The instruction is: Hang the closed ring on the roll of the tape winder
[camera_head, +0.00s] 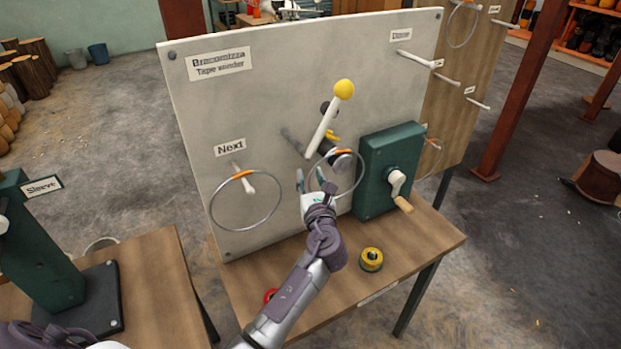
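The tape winder board (260,110) stands upright on a wooden table. A steel ring (364,178) with an orange band at its top hangs in front of the board, near the dark roll (326,155); I cannot tell for sure whether the roll bears it. My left gripper (312,184) is at this ring's left edge, its fingers apart, and the ring does not look clamped. A second ring (214,214) with an orange band hangs on the peg under the "Next" label. The "Done" peg (414,60) at upper right is bare. My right gripper is not in view.
A yellow-knobbed lever (326,120) leans above the roll. A green crank box (378,155) with a wooden handle stands right of the ring. A yellow tape roll (371,259) and a partly hidden red one lie on the table. A green "Sleeve" stand (38,245) is at left.

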